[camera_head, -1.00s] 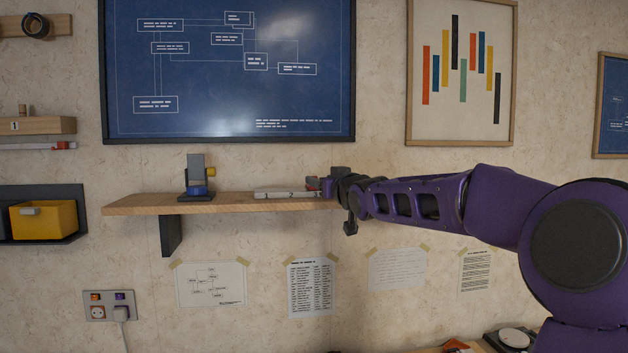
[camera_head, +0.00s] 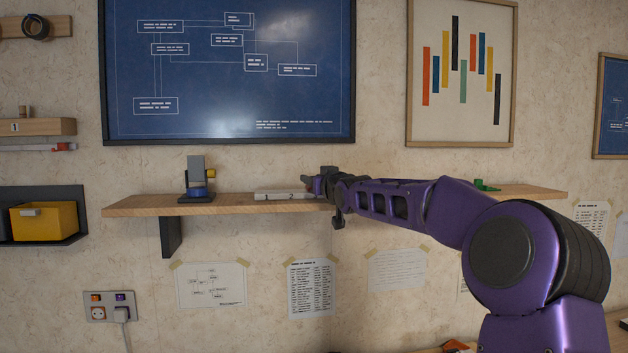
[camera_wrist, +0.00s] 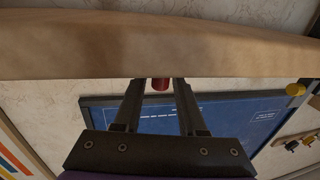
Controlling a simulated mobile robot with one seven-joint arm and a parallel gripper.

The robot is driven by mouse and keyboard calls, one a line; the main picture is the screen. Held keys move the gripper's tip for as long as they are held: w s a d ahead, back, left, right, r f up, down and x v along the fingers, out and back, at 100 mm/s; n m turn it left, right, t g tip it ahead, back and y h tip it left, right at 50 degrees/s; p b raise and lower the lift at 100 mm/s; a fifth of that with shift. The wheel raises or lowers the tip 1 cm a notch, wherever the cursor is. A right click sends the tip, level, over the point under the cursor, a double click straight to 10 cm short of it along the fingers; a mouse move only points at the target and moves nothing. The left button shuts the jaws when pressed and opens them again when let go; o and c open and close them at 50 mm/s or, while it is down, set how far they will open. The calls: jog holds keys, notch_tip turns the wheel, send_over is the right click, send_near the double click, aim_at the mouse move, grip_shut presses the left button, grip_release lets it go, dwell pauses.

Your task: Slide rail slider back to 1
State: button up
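The slider cannot be made out in the head view. In the wrist view a red knob-like piece (camera_wrist: 161,84), probably the slider, shows between the tips of my gripper (camera_wrist: 160,82). The fingers are apart, with a gap visible at least on the left of the red piece. I see no firm grip on it.
The wooden shelf (camera_head: 140,205) runs under the rail, and its edge crosses the top of the wrist view. A green item (camera_head: 486,185) sits farther right on the shelf. A blue poster (camera_head: 225,100) hangs above.

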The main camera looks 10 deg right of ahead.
grip_shut()
dwell(1.1)
